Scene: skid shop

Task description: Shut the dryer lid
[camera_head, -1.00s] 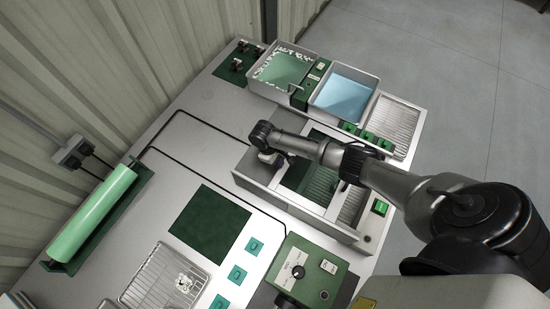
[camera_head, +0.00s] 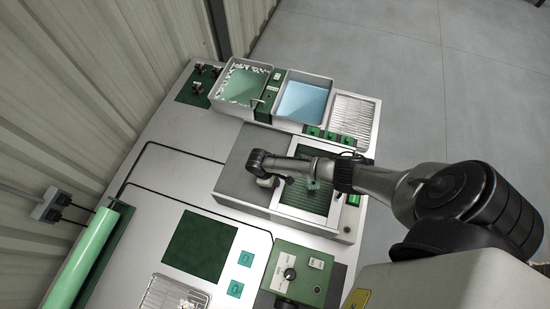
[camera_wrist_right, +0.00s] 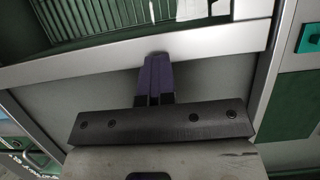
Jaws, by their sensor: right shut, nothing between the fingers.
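The dryer (camera_head: 318,230) is a low silver box in the middle of the bench, with green slats (camera_head: 318,201) in its right part and a flat grey panel (camera_head: 236,180) on its left part. A silver frame bar lies between them and also shows in the wrist view (camera_wrist_right: 205,43). My right gripper (camera_head: 267,181) is low over the dryer, near this bar. In the wrist view its dark fingers (camera_wrist_right: 154,62) are together and empty, with the tips at the bar; firm contact cannot be told. Which part is the lid is unclear. My left gripper is out of view.
A tray of green liquid (camera_head: 240,86), a tray of blue liquid (camera_head: 303,100) and a ribbed tray (camera_head: 352,117) stand behind the dryer. A green control box (camera_head: 296,272) stands in front. A dark green mat (camera_head: 200,246) lies to the left.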

